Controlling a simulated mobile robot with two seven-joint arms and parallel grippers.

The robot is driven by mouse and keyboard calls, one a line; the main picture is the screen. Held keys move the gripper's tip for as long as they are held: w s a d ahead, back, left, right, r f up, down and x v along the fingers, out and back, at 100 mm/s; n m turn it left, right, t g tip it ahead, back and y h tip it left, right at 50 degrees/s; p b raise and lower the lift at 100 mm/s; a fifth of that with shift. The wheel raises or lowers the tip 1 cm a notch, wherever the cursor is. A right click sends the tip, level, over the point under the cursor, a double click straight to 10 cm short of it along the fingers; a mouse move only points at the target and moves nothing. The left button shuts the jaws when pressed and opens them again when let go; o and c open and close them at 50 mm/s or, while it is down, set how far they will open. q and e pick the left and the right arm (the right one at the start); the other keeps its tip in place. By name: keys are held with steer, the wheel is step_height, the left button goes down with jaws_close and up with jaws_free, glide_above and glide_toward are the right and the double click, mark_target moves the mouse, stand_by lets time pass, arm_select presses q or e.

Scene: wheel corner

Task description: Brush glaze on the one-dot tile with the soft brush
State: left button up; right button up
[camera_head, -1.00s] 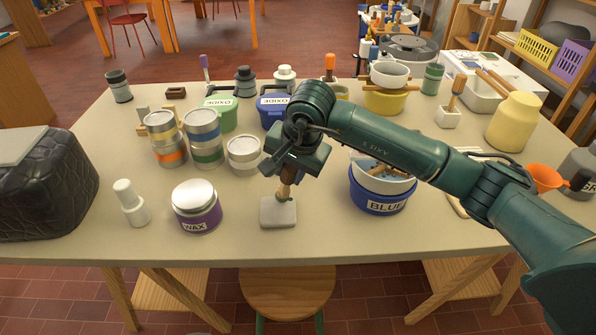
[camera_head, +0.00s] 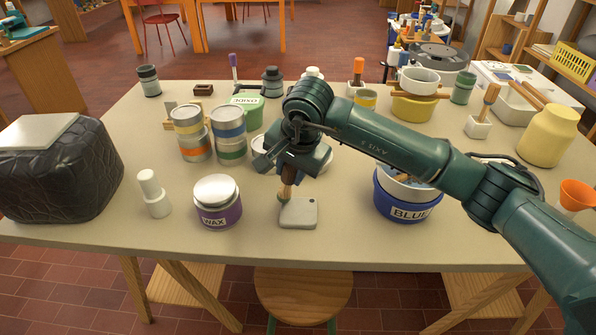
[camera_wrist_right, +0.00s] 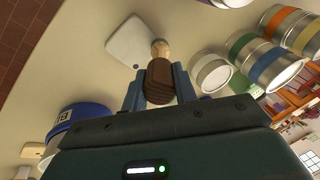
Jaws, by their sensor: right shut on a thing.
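A small pale grey tile (camera_head: 301,216) lies flat near the table's front edge, with one dark dot by its back right corner. My right gripper (camera_head: 290,176) is above the tile's back left part, shut on the soft brush (camera_head: 286,191), which points down. The brush tip is at the tile's back left edge; I cannot tell if it touches. The right wrist view shows the brush's dark brown handle (camera_wrist_right: 159,82) between the fingers (camera_wrist_right: 158,88) and its pale tip over the tile's edge (camera_wrist_right: 128,42). No glaze is clearly visible on the tile. My left gripper is not in view.
A WAX jar (camera_head: 218,203) and a white bottle (camera_head: 154,194) stand left of the tile. A blue bucket (camera_head: 407,207) stands right. Stacked cans (camera_head: 230,150) are behind to the left. The table's front strip (camera_head: 350,248) is clear.

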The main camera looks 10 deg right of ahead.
steer(key=s+d+b, duration=0.2)
steer(key=s+d, duration=0.2)
steer(key=d, duration=0.2)
steer(key=shift+s+b, duration=0.25)
steer(key=shift+b, duration=0.1)
stand_by(1.3)
steer(key=shift+s, duration=0.1)
